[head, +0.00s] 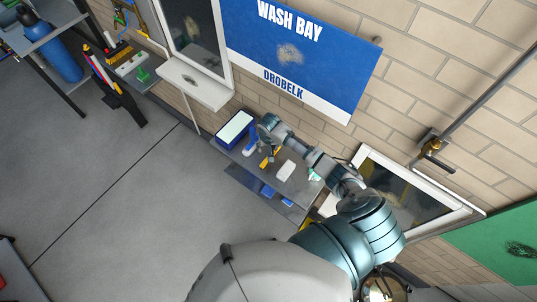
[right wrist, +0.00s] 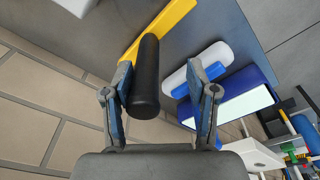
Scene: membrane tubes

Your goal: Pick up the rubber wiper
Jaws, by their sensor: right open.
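The rubber wiper appears to be the tool with a yellow bar (right wrist: 165,25) and a thick black handle (right wrist: 146,75) in the right wrist view. In the head view its yellow part (head: 264,162) lies on the grey bench, partly hidden by my right arm. My right gripper (right wrist: 160,78) is open. The black handle shows between its two fingers, nearer the left one. I cannot tell whether either finger touches it. In the head view my right gripper (head: 269,147) is over the bench beside the yellow part. My left gripper is out of view.
A blue bin with a pale inside (head: 235,130) and a blue-and-white tool (right wrist: 205,68) are close by. A white block (head: 286,170) lies on the grey bench (head: 297,190), against a brick wall. Open floor (head: 130,200) lies to the left.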

